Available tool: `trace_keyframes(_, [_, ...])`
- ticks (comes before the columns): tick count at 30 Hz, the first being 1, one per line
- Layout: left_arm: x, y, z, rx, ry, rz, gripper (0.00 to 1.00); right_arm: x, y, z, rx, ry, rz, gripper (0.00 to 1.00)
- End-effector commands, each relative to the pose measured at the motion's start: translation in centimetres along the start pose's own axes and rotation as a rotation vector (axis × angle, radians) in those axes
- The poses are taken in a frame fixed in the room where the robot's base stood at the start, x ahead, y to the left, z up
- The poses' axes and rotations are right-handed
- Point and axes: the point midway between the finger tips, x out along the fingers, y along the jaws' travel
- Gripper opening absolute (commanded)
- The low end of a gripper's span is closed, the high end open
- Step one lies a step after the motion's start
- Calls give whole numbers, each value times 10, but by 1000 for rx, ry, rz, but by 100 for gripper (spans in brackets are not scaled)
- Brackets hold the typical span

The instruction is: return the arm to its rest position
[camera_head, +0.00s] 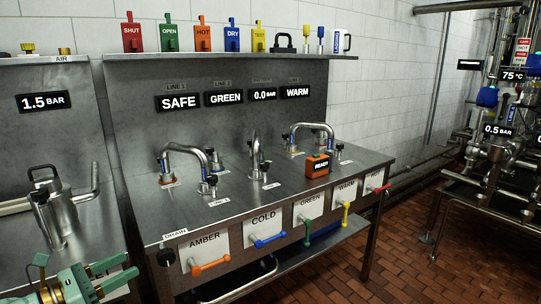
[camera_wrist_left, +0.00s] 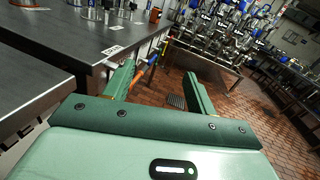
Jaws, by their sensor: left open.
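My left gripper (camera_head: 122,276) is green and comes in at the lower left of the head view, beside the front left of the valve bench. Its two fingers are apart with nothing between them. In the left wrist view the open fingers (camera_wrist_left: 160,93) point over the brick floor past the bench edge. My right gripper is not in view. The steel valve bench (camera_head: 225,213) carries coloured lever handles along its front: an orange one (camera_head: 211,265) under AMBER, a blue one (camera_head: 268,240) under COLD, and green, yellow and red ones further right.
A steel jug (camera_head: 55,215) stands on the left bench. An orange READY box (camera_head: 317,166) and curved spouts sit on the valve bench top. Tags and a white mug (camera_head: 340,42) line the shelf. Pipework (camera_head: 500,150) stands at right. Brick floor (camera_head: 395,265) is clear between.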

Motion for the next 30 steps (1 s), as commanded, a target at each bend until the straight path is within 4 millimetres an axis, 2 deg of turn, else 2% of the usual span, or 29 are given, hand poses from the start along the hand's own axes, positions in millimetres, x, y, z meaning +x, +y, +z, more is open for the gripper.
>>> trace_keyframes(5, [-7, 13, -26, -190, -7, 84, 57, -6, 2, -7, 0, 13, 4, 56])
trace_keyframes(11, [-21, 27, -72, -466, -17, 209, 57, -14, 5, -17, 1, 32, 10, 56])
trace_keyframes(17, [-52, 33, -149, -852, -37, 405, 57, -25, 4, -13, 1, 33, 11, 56])
trace_keyframes(20, [-76, 27, -200, -1081, -56, 536, 57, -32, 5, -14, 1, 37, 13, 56])
trace_keyframes(23, [-112, 7, -265, -1354, -84, 715, 57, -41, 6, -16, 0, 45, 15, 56])
trace_keyframes(24, [-129, -7, -293, -1470, -100, 799, 57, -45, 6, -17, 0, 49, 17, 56])
trace_keyframes(26, [-158, -32, -335, -1637, -129, 934, 57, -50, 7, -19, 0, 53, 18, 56])
trace_keyframes(27, [-177, -51, -360, -1738, -150, 1025, 57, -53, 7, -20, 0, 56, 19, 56])
trace_keyframes(29, [-206, -84, -395, -1875, -185, 1163, 57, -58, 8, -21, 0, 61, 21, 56])
trace_keyframes(30, [-225, -108, -416, -1958, -211, 1258, 57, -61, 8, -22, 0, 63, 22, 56])
